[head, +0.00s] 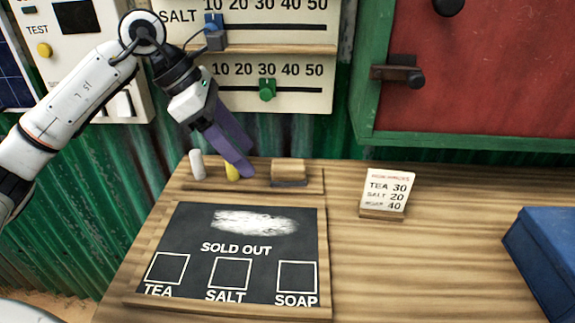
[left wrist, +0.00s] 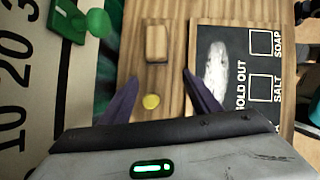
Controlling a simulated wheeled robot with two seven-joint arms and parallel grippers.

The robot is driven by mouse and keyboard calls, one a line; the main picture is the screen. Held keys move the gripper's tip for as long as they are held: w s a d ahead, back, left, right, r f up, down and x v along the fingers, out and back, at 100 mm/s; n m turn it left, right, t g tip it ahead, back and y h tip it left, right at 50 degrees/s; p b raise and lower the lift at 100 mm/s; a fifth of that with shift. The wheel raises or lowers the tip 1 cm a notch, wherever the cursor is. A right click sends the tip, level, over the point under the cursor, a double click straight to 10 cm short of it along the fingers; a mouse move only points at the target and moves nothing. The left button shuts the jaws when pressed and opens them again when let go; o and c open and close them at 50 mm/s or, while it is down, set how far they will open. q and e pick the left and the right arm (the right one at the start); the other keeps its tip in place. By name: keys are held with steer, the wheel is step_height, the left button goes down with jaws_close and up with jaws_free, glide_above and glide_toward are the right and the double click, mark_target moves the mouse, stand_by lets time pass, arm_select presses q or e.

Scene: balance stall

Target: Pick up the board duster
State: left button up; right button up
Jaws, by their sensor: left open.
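The board duster (head: 289,173) is a small block with a tan wooden top and a dark underside, lying on the ledge behind the chalkboard. In the left wrist view the duster (left wrist: 157,44) sits ahead of the jaws, roughly between the lines of the two fingers. My left gripper (head: 240,170) has purple fingers and hangs just left of the duster, over the yellow chalk (head: 232,172). My right gripper is not in view.
A white chalk (head: 197,164) stands left of the yellow one. The chalkboard (head: 240,240) reads SOLD OUT. A price card (head: 387,190) and a blue box (head: 545,250) are to the right. Behind is a slider panel with a green knob (head: 267,90). The counter between card and chalkboard is clear.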

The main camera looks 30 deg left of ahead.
mark_target(283, 164)
arm_select(q)
steer(key=w+d, duration=0.1)
steer(key=d, duration=0.1)
steer(key=w+d, duration=0.2)
steer(key=shift+p, duration=0.3)
steer(key=x, duration=0.5)
steer(key=shift+w+d, duration=0.1)
steer(key=c, duration=1.2)
